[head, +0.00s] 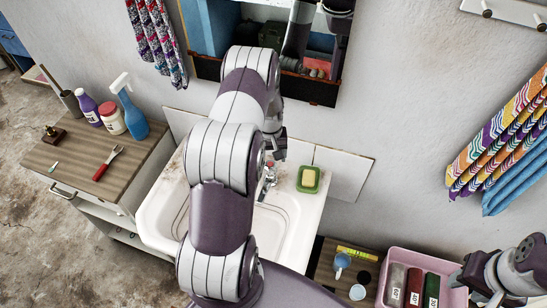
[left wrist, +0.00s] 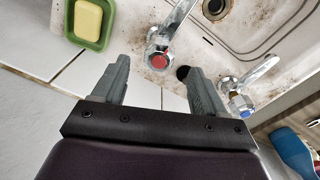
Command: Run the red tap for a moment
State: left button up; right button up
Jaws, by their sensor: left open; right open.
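The red tap (left wrist: 160,60), a chrome tap with a red disc on its knob, stands at the back edge of the white basin (head: 163,213). My left gripper (left wrist: 157,70) is open and empty, with its fingers pointing towards the red tap, one to each side of it in the left wrist view. I cannot tell whether they touch it. A second tap with a blue mark (left wrist: 240,108) is to the right in that view. In the head view my left arm hides much of the basin and taps. My right gripper (head: 468,277) is at the lower right, away from the basin.
A green dish with yellow soap (head: 309,179) sits on the basin's back rim beside the taps. A mirror cabinet (head: 320,92) hangs above. A wooden-topped cabinet (head: 85,160) with bottles is at left.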

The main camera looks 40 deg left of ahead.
aim_at(270, 163)
pick_arm(q)
jog(key=f, duration=0.2)
jog(key=w+f, duration=0.1)
jog(key=a+f+p, duration=0.1)
jog(key=f, duration=0.1)
jog(key=shift+w+a+f, duration=0.1)
jog(key=shift+w+f, duration=0.1)
jog(key=shift+f, duration=0.1)
jog(key=shift+s+d, duration=0.1)
jog(key=shift+d, duration=0.1)
jog(key=shift+s+d+r, duration=0.1)
jog(key=shift+s+d, duration=0.2)
jog(key=shift+s, duration=0.1)
jog(key=shift+a, duration=0.1)
jog(key=shift+w+a+f, duration=0.15)
jog(key=shift+f, duration=0.05)
jog(key=c, duration=0.3)
jog(key=shift+w+a, duration=0.1)
jog(key=shift+w, duration=0.05)
jog(key=c, duration=0.6)
jog(key=shift+c, duration=0.8)
pick_arm(e)
jog(key=shift+w+a+r, duration=0.5)
jog(key=shift+w+r, duration=0.1)
jog(key=shift+r, duration=0.05)
